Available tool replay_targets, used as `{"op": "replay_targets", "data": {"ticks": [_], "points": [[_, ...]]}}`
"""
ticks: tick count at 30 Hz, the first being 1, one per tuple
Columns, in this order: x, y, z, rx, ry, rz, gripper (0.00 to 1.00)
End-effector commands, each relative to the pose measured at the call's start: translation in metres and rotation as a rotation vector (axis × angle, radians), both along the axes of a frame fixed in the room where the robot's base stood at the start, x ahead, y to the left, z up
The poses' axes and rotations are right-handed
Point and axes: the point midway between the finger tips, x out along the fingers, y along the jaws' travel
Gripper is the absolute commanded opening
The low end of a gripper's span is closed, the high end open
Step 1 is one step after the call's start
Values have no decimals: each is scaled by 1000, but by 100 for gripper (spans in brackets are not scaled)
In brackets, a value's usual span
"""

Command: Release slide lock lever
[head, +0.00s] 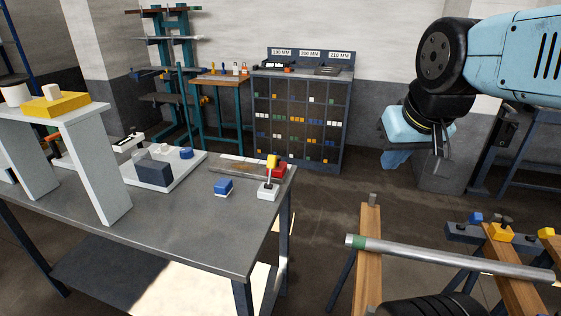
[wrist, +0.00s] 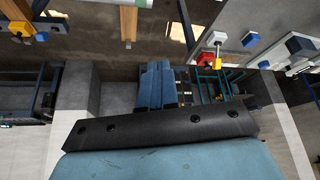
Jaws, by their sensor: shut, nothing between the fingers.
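A small lever with a yellow knob (head: 272,161) stands on a white block (head: 268,191) at the right end of the grey workbench. A red block (head: 281,168) is just behind it and a blue block (head: 223,187) to its left. No label shows whether this is the slide lock lever. My gripper (head: 394,160) hangs in the air to the right of the bench, well apart from the lever. In the wrist view its blue fingers (wrist: 160,85) are together and empty. The red block (wrist: 205,58) shows beyond them at the upper right.
A steel tube (head: 455,258) with a green end lies across wooden-topped stands (head: 368,245) at the lower right. A white frame (head: 85,125) with a yellow block stands on the bench (head: 180,225). A parts cabinet (head: 300,120) is behind. Open floor lies between bench and stands.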

Motion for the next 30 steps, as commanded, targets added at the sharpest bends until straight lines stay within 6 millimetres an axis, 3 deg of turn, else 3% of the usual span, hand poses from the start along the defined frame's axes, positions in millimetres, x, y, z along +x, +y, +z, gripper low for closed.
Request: {"op": "replay_targets", "data": {"ticks": [11,14,30], "points": [[9,4,0,6,35,2,0],[21,1,-2,14,86,8,0],[116,42,-36,158,449,61,0]]}}
